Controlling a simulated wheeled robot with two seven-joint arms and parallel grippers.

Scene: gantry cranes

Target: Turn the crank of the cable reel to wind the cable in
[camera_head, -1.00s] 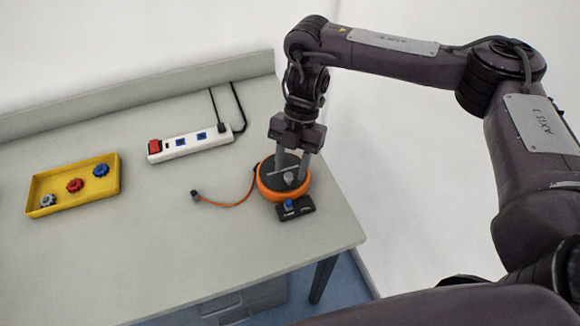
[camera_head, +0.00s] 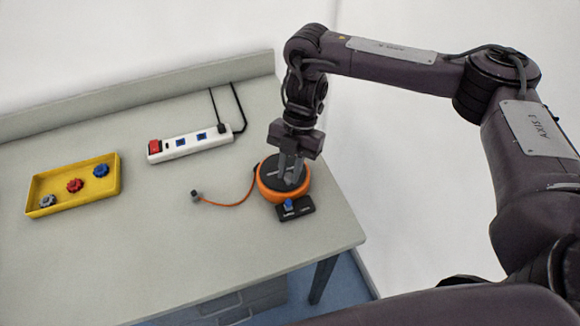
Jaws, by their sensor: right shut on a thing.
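The cable reel (camera_head: 266,191) is a round orange drum with a dark top, on a black base with a small blue part, near the right end of the table. Its orange cable (camera_head: 232,204) lies on the table to the left, ending in a grey plug (camera_head: 196,196). My right gripper (camera_head: 291,180) points down over the reel top, its fingers shut on the crank knob (camera_head: 290,183), which is mostly hidden between them. My left gripper is not in view.
A white power strip (camera_head: 190,144) with a red switch lies behind the reel to the left. A yellow tray (camera_head: 118,178) with three knobs sits further left. The table front (camera_head: 150,270) is clear. The table's right edge is close to the reel.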

